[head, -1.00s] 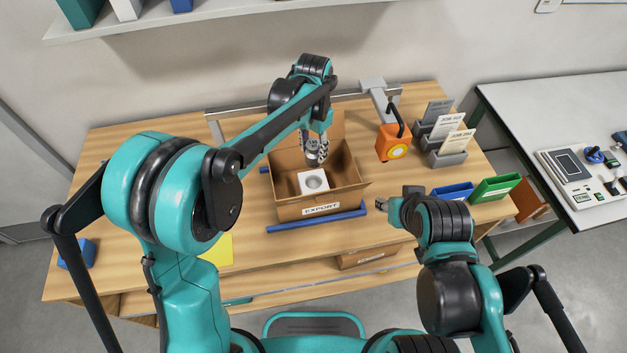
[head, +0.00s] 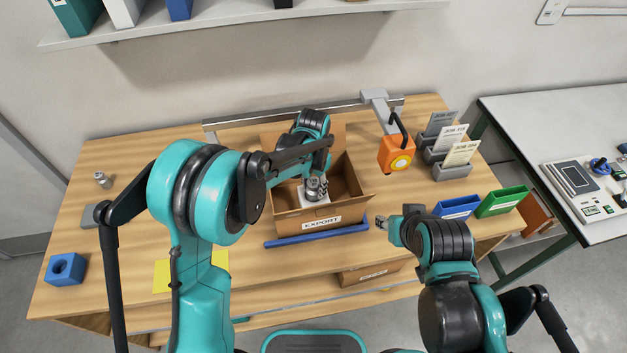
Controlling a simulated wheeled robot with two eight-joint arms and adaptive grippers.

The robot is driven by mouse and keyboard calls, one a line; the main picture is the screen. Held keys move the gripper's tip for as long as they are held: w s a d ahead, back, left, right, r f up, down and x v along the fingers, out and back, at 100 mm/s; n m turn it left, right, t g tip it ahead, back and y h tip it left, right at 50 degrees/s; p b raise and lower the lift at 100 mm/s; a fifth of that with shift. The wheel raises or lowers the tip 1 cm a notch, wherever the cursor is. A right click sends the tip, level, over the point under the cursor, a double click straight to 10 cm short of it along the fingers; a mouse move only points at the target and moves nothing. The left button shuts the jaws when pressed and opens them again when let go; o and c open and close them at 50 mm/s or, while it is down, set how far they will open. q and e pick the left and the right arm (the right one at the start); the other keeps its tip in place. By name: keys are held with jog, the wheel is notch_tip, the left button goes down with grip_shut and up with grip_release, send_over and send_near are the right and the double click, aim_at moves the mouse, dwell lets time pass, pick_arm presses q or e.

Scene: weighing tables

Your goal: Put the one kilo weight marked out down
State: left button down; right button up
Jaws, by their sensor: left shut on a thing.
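My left gripper (head: 316,184) is inside the open cardboard box marked EXPORT (head: 345,212), shut on a silver weight (head: 315,195). The weight is over the white block (head: 303,206) with a round recess that sits in the box. The gripper and weight hide most of the recess, so I cannot tell whether the weight is seated or just above it. No mark on the weight is readable. My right gripper (head: 381,222) hovers right of the box, small and side-on; its jaw state is unclear.
A small metal weight (head: 102,180) stands at the table's left, with a blue holed block (head: 66,269) and yellow mat (head: 160,276) nearer. A blue bar (head: 300,241) lies before the box. An orange device (head: 396,154), job cards (head: 461,153) and blue (head: 456,208) and green (head: 503,202) bins stand right.

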pick_arm(q)
jog(key=shift+f, duration=0.35)
jog(key=shift+f+b, duration=0.25)
jog(key=shift+b, duration=0.05)
jog(key=c, duration=0.9)
grip_release()
jog(key=shift+r+p, duration=0.45)
jog(key=shift+r, duration=0.1)
notch_tip(320, 180, up, 12)
jog(key=shift+f+p, duration=0.2)
jog(key=shift+p, duration=0.85)
